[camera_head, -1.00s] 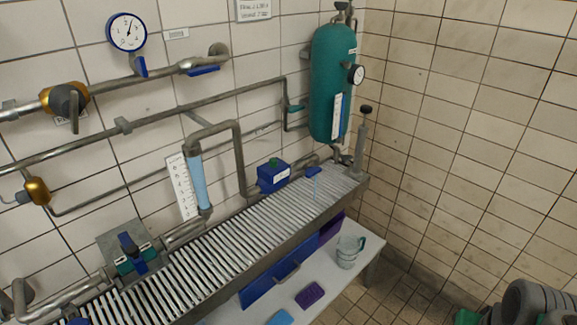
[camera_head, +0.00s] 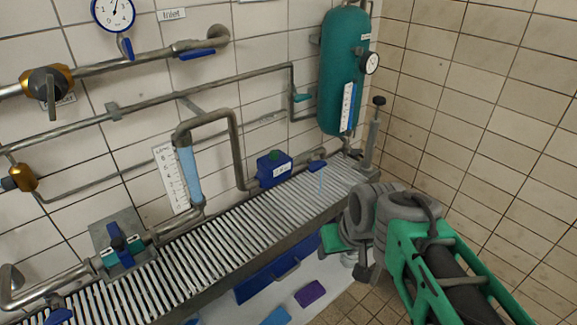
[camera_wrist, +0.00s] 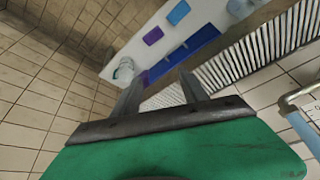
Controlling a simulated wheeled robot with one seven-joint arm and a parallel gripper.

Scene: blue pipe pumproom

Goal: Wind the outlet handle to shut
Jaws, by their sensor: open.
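The label reading Inlet (camera_head: 172,14) is near a blue lever (camera_head: 197,54) on the upper pipe. A dark handle (camera_head: 47,84) on an orange valve is at the upper left; a label (camera_head: 68,100) beside it is partly hidden. I cannot tell for certain which is the outlet handle. My gripper (camera_wrist: 158,84) is open and empty in the wrist view, its two fingers apart. In the head view my arm is at lower right, well away from the levers.
A slatted metal counter (camera_head: 255,215) runs along the tiled wall. A teal tank (camera_head: 340,75) stands in the back corner. A blue box with a green button (camera_head: 273,168) sits by the wall. A mug (camera_wrist: 124,70) and coloured pads are on the lower white shelf.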

